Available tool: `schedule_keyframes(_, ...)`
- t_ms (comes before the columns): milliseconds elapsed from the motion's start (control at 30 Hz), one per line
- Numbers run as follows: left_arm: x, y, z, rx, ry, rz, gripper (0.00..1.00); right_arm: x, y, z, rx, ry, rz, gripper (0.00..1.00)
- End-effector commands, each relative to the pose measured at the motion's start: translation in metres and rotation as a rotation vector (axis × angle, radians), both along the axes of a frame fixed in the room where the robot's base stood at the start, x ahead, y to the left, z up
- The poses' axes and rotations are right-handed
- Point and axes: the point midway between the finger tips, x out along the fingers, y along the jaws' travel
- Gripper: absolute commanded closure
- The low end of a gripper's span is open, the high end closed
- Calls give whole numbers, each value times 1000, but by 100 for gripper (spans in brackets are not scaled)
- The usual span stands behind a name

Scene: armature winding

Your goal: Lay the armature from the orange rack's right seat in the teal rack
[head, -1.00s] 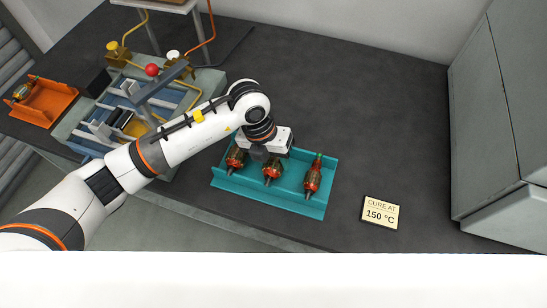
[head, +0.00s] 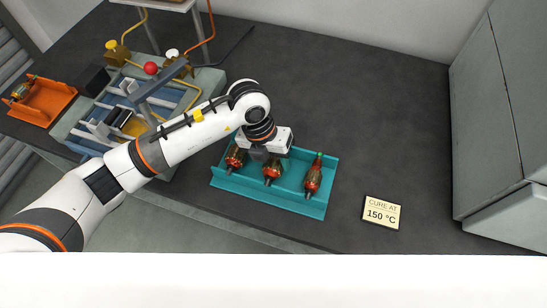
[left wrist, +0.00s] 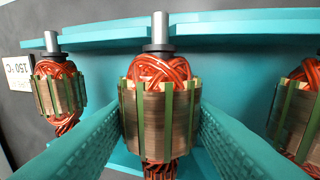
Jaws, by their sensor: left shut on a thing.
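The teal rack (head: 268,198) lies on the dark bench with three red-and-copper armatures in it. My left gripper (head: 262,157) reaches down over the rack, shut on the middle armature (head: 272,172). In the left wrist view, its two textured fingers (left wrist: 160,125) flank this armature (left wrist: 158,112), whose shaft end lies at the rack's wall. Another armature (head: 235,157) sits to the left and one (head: 313,178) to the right. The orange rack (head: 48,105) at far left holds one armature (head: 22,90) in its left seat; its right seat is empty. My right gripper is out of view.
A grey-green fixture (head: 75,128) with blue bars, a red knob (head: 151,68) and yellow tubing stands between the racks. A "CURE AT 150 °C" sign (head: 381,212) lies right of the teal rack. A grey cabinet (head: 490,120) stands at right. The bench behind the teal rack is clear.

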Motion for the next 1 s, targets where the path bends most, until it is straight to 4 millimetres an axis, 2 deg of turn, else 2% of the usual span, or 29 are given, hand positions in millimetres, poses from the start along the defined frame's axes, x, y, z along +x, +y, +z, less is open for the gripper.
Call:
schedule_keyframes(633, 0, 0, -4, -2, -2, 0, 89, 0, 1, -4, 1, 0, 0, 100)
schedule_keyframes(667, 0, 0, -4, -2, -2, 0, 52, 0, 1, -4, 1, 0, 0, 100)
schedule_keyframes(700, 0, 0, -4, -2, -2, 0, 45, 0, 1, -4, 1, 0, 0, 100)
schedule_keyframes(800, 0, 0, -4, -1, -1, 0, 30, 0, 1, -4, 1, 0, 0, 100)
schedule_keyframes(1000, 0, 0, -4, -1, 0, 0, 30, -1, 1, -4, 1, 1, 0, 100)
